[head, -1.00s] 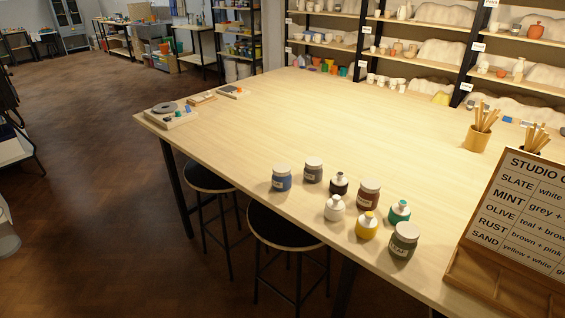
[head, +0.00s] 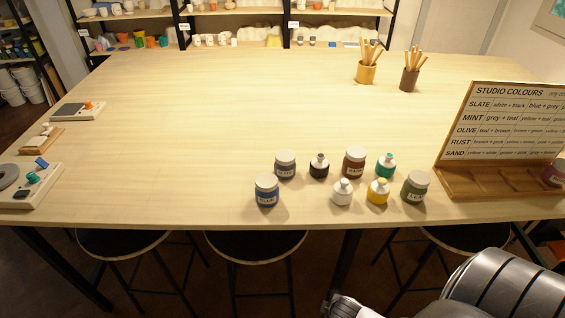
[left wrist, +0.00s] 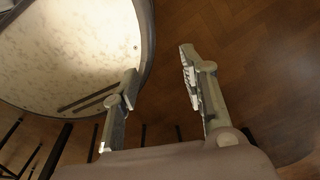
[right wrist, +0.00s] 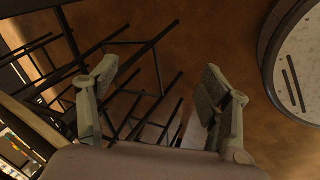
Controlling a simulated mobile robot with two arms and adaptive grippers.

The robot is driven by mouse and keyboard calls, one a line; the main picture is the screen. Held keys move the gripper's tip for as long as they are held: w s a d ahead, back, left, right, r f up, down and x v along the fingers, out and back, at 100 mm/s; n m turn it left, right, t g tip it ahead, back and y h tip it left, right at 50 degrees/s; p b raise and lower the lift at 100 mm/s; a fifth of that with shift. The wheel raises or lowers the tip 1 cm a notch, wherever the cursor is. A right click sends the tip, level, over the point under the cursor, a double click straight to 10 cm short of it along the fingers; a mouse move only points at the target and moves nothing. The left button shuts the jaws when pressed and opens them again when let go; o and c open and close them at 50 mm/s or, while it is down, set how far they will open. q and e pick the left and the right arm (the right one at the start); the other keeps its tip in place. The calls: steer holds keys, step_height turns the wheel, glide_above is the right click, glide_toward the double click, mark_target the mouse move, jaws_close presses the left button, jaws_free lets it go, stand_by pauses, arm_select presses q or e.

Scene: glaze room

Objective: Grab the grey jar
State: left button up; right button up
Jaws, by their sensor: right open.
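The grey jar (head: 285,167) stands upright on the wooden table (head: 200,120), with a pale lid and a label. It is behind and slightly right of the blue jar (head: 267,191), and left of the black bottle (head: 319,167). My left gripper (left wrist: 158,60) is open and empty in the left wrist view, over the floor. My right gripper (right wrist: 158,70) is open and empty in the right wrist view, with stool legs and floor beyond it. Neither wrist view shows the jar, and both grippers are away from it.
A rust jar (head: 354,163), teal bottle (head: 386,166), white bottle (head: 342,193), yellow bottle (head: 378,192) and olive jar (head: 415,188) stand close by. A colour board (head: 515,120) is at right. Stools (head: 255,245) are under the front edge. The table's middle is clear.

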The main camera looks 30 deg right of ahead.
steer(key=w+a+r+n+t+h+p, duration=0.1)
steer(key=w+r+n+t, duration=0.15)
steer(key=r, duration=1.25)
steer(key=w+a+r+n+t+p, duration=0.1)
steer(key=w+r+n, duration=0.25)
steer(key=r, duration=1.05)
steer(key=w+d+r+n+t+y, duration=0.1)
steer(key=w+d+r+n+t, duration=0.15)
steer(key=w+r+n, duration=0.6)
steer(key=w+d+r+n+t+y, duration=0.15)
steer(key=r+n+t, duration=0.25)
steer(key=n, duration=0.9)
steer(key=p, duration=0.2)
glide_toward(287, 157)
steer(key=shift+m+g+h, duration=0.25)
steer(key=shift+g+h, duration=0.05)
steer(key=shift+h, duration=0.05)
steer(key=x, duration=0.5)
steer(key=shift+w+a, duration=0.25)
steer(key=shift+r+p+x, duration=0.15)
steer(key=shift+p+x, duration=0.25)
steer(key=shift+x, duration=0.8)
steer(key=shift+r+p+x, duration=0.1)
steer(key=shift+p+x, duration=0.25)
steer(key=shift+x, duration=0.85)
steer(key=shift+w+f, duration=0.15)
steer(key=shift+w, duration=0.25)
arm_select(q)
step_height(287, 157, up, 6)
steer(key=shift+d, duration=0.25)
